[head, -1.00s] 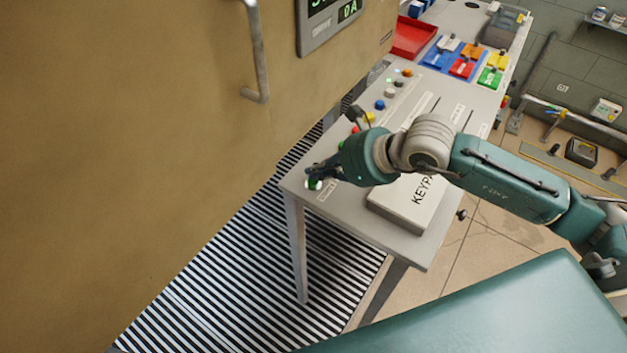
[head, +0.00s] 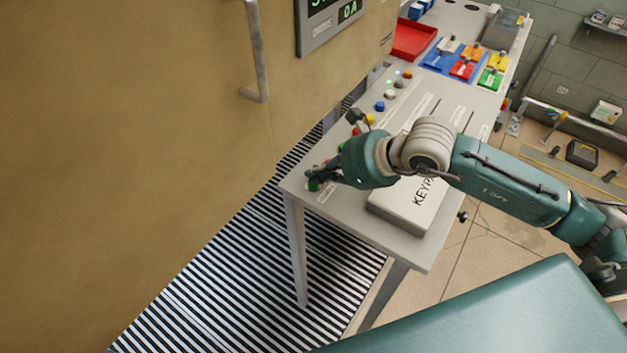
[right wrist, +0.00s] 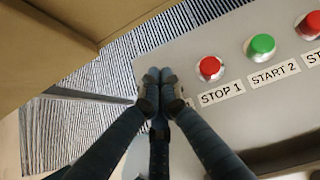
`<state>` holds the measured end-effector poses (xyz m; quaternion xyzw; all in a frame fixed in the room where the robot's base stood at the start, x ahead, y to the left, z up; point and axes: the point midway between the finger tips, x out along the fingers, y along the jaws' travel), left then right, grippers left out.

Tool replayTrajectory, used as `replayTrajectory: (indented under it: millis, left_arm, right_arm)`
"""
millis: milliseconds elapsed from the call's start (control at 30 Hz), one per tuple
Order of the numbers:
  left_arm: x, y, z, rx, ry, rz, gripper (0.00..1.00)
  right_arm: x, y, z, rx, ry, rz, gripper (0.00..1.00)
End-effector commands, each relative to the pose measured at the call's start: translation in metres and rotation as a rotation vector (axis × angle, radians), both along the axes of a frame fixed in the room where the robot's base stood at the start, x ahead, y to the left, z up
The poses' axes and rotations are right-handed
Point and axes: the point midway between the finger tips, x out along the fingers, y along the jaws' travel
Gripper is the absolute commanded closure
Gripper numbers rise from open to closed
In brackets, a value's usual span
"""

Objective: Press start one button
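The green start one button (head: 313,186) is at the near left corner of the grey table (head: 345,212), partly covered by my right gripper (head: 314,174). In the right wrist view the fingers of the right gripper (right wrist: 155,88) are drawn together, with nothing seen between them. They cover the start one button and most of its label there. The fingertips are at the button; whether they touch or press it I cannot tell. The red STOP 1 button (right wrist: 210,67) and green START 2 button (right wrist: 262,45) are to their right. My left gripper is not in view.
A white keypad box (head: 398,205) lies on the table under my right arm. More coloured buttons (head: 380,105), a red tray (head: 413,38) and coloured blocks (head: 468,62) are farther back. A large tan cabinet (head: 150,120) with a handle (head: 258,50) fills the left.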

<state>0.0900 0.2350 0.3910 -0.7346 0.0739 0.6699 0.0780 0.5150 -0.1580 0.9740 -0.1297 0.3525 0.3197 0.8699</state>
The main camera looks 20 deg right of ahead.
Motion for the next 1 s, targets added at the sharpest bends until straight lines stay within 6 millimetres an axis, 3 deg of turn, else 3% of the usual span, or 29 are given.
replayTrajectory:
  millis: [667, 1000]
  left_arm:
    - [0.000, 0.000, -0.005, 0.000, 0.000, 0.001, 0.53]
    - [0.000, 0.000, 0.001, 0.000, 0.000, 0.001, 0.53]
  right_arm:
    - [0.000, 0.000, -0.004, 0.000, 0.002, 0.000, 1.00]
    - [0.000, 0.000, 0.011, 0.000, 0.001, 0.001, 1.00]
